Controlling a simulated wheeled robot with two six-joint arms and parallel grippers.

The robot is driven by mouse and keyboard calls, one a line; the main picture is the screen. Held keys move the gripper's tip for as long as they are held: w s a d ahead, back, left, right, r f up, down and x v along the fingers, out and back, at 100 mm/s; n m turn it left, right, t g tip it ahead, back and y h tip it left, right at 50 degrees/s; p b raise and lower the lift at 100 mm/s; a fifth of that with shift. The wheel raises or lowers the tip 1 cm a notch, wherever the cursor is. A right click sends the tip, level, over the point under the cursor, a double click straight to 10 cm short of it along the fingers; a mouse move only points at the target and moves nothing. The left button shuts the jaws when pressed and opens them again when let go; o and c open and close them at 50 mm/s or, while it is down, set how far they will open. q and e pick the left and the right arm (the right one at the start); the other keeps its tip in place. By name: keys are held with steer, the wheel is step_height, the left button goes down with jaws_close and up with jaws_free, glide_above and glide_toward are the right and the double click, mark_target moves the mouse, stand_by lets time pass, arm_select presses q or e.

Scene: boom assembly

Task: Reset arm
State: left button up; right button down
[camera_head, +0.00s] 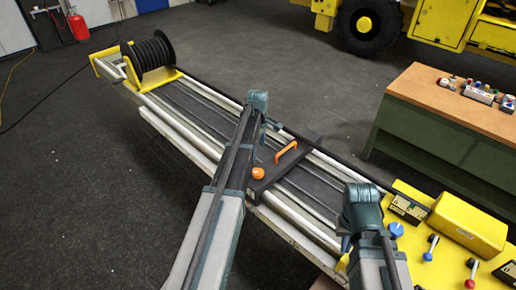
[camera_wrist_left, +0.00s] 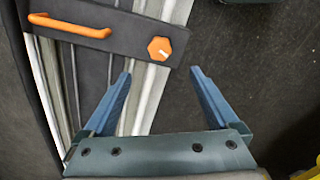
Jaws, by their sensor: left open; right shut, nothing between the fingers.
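My left arm reaches over the long boom assembly (camera_head: 185,110), with its wrist above the rails. My left gripper (camera_wrist_left: 160,73) is open and empty in the left wrist view, its blue fingers spread apart. Beyond its fingertips is a dark plate (camera_head: 275,172) with an orange handle (camera_head: 287,151) and an orange knob (camera_head: 258,173). The handle (camera_wrist_left: 68,25) and knob (camera_wrist_left: 159,48) also show in the left wrist view. My right gripper (camera_head: 344,240) is shut and empty near the yellow panel; its fingers are small and partly hidden by its arm.
A black cable reel (camera_head: 154,55) stands at the boom's far end. The yellow control panel (camera_head: 440,262) with levers and a yellow box (camera_head: 468,224) is at lower right. A green workbench (camera_head: 430,120) with a wooden top stands at right. Dark floor (camera_head: 70,200) at left is clear.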

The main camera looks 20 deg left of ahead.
arm_select(q)
steer(key=shift+r, duration=0.3)
arm_select(e)
steer(key=shift+r, duration=0.35)
arm_select(q)
steer(key=s+d+f+m+b, duration=0.4)
steer(key=s+d+m, duration=0.3)
steer(key=s+d, duration=0.2)
steer(key=s+d+f+m+b, duration=0.5)
steer(key=s+d+m, duration=0.2)
steer(key=s+d, duration=0.1)
steer(key=s+d+f+m+y+b, duration=0.1)
steer(key=s+d+f+m+b, duration=0.4)
steer(key=s+d+m, duration=0.3)
steer(key=s+d, duration=0.1)
steer(key=d, duration=0.2)
steer(key=shift+s, duration=0.35)
arm_select(e)
step_height(320, 180, down, 14)
